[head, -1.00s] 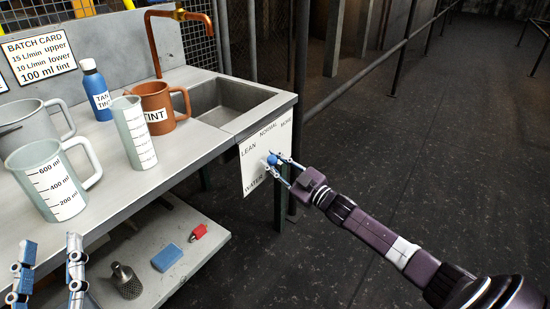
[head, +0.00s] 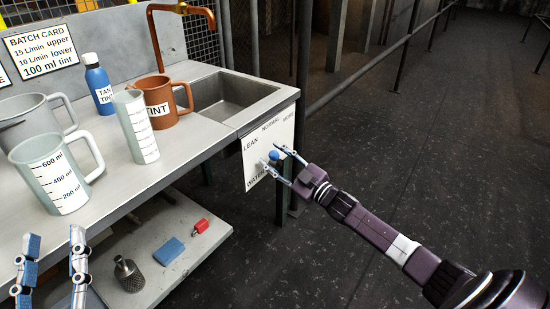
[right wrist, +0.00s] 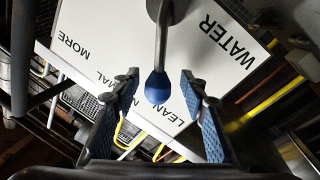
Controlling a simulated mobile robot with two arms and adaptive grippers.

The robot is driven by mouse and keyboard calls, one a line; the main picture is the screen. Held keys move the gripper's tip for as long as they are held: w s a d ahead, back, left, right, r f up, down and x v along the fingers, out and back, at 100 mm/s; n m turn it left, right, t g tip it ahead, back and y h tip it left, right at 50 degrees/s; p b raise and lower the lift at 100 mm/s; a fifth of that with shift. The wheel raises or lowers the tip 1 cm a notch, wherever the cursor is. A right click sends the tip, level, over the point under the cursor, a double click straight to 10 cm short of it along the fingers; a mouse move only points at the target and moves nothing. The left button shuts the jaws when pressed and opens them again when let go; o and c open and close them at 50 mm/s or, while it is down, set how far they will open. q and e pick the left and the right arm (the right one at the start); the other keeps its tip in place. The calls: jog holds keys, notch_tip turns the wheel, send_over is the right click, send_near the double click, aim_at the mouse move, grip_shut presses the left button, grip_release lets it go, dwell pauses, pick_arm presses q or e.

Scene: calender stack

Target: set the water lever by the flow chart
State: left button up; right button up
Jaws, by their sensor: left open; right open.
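The white water panel (head: 256,178) hangs on the bench's end, marked LEAN, NORMAL, MORE and WATER. Its lever has a blue knob (head: 274,155); in the right wrist view the knob (right wrist: 158,88) hangs on a grey rod near LEAN and the partly hidden NORMAL. I cannot tell its exact setting. My right gripper (head: 272,155) is open at the panel, a finger on each side of the knob; the right wrist view shows gaps on both sides. My left gripper (head: 52,248) is open and empty at the lower left. A card at the left edge is mostly cut off.
The bench holds a batch card (head: 42,52), a blue tint bottle (head: 99,88), a copper TINT mug (head: 160,98), a measuring cylinder (head: 137,128) and a measuring jug (head: 50,178). A sink (head: 235,98) lies behind the panel. Floor (head: 400,150) to the right is clear.

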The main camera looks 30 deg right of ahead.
jog(key=shift+s, duration=0.1)
jog(key=v, duration=1.2)
dwell(0.4)
